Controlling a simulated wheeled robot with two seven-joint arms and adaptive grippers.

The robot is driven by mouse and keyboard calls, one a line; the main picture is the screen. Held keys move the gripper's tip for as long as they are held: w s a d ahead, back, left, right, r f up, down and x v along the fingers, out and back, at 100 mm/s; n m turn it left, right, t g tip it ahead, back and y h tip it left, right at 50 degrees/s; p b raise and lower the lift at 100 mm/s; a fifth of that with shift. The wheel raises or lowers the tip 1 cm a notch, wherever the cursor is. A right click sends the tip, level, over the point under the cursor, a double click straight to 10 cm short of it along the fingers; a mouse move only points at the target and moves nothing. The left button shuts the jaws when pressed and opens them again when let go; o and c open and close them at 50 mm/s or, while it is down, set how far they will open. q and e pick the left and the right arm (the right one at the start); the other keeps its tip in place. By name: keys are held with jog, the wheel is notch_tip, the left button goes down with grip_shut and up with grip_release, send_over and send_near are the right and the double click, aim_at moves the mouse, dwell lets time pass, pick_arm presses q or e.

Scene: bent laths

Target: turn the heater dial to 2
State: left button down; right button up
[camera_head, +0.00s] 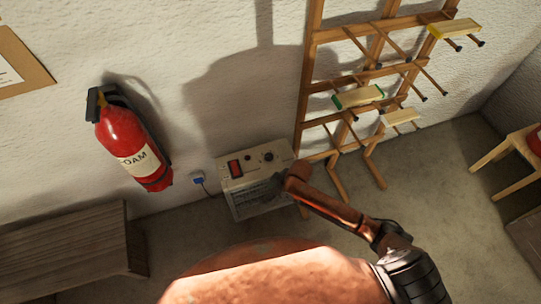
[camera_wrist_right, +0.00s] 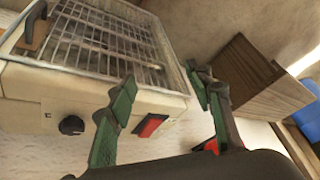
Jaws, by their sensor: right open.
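The heater (camera_head: 257,181) is a pale box by the wall. Its panel carries a red switch (camera_head: 235,168) and a dark round dial (camera_head: 268,157). In the right wrist view, the black dial (camera_wrist_right: 71,125) sits on the panel left of my fingers, apart from them. Its setting is too small to read. The red switch (camera_wrist_right: 150,125) shows between the fingers. My right gripper (camera_wrist_right: 162,74) is open and empty, its green-padded fingers near the heater's grille edge. In the head view, my right gripper (camera_head: 275,186) is dark and unclear over the heater. My left gripper is not in view.
A wire grille (camera_wrist_right: 105,42) covers the heater's other face. A red extinguisher (camera_head: 130,145) hangs left on the wall, above a wooden cabinet (camera_head: 70,250). A blue plug (camera_head: 198,181) is beside the heater. A wooden rack (camera_head: 308,75) with laths stands close right.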

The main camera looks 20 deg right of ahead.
jog(key=w+d+r, duration=0.1)
jog(key=w+d, duration=0.2)
jog(key=w, duration=0.5)
jog(key=h, duration=0.1)
send_near(270, 156)
jog(key=f, duration=0.1)
jog(key=x, duration=0.2)
jog(key=b+x, duration=0.1)
jog(key=x, duration=0.2)
jog(key=b+x, duration=0.1)
jog(key=x, duration=0.1)
jog(key=shift+w+a+f, duration=0.15)
jog(key=shift+a+f, duration=0.1)
jog(key=shift+a, duration=0.15)
jog(key=shift+t, duration=0.3)
jog(key=shift+c, duration=0.4)
jog(key=c, duration=1.1)
